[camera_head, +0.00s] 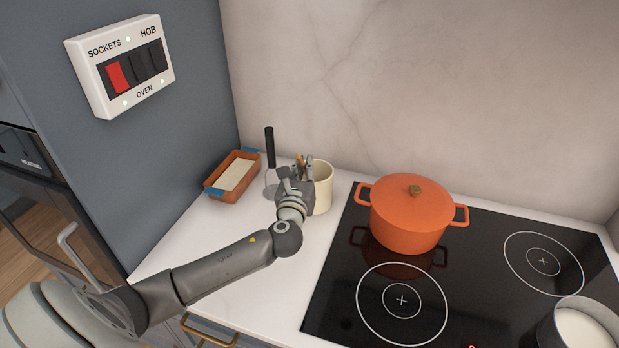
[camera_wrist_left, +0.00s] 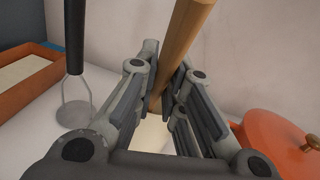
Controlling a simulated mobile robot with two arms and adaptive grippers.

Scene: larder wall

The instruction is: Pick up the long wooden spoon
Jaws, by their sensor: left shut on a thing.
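The long wooden spoon shows in the left wrist view as a round tan handle (camera_wrist_left: 185,40) rising between the fingers. My left gripper (camera_wrist_left: 166,78) is shut on this handle. In the head view, my left gripper (camera_head: 302,172) is at the cream crock (camera_head: 323,185), in front of its left side and rim. A small tan part of the spoon (camera_head: 298,161) shows beside the fingers there. The spoon's lower end is hidden, so I cannot tell how far it is inside the crock. My right gripper is not in view.
A black-handled masher (camera_head: 269,150) stands left of the crock, near a terracotta dish (camera_head: 213,191). An orange lidded pot (camera_head: 410,220) stands on the black hob (camera_head: 335,290) to the right. A pan (camera_head: 570,330) is at lower right. The front left counter is clear.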

